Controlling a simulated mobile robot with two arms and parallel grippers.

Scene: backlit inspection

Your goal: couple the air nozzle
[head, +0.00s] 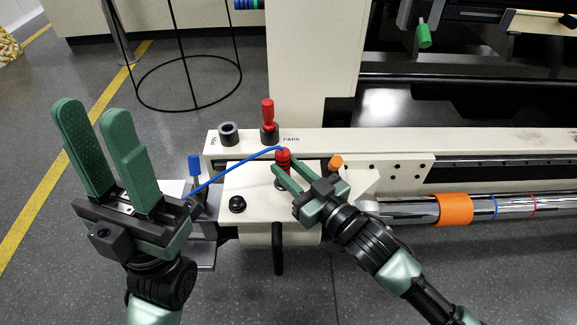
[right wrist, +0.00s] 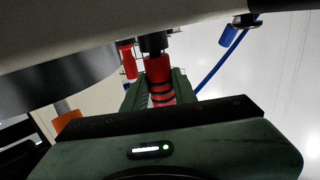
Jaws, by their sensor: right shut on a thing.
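The red ribbed air nozzle (head: 283,156) is between the fingers of my right gripper (head: 291,168), above the cream block. It also shows in the right wrist view (right wrist: 158,75), with a black fitting (right wrist: 153,42) at its end. I cannot tell whether the two are joined or only in line. A blue hose (head: 233,168) arches from the nozzle down to the left; it also shows in the right wrist view (right wrist: 222,65). My left gripper (head: 94,112) is open and empty, left of the block, fingers upward.
A red-handled pin (head: 267,111) stands in a black socket by the PARK label. An open black socket (head: 228,132) is left of it. A blue knob (head: 195,164) and an orange knob (head: 335,162) flank the block. A chrome roller with an orange band (head: 454,209) extends right.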

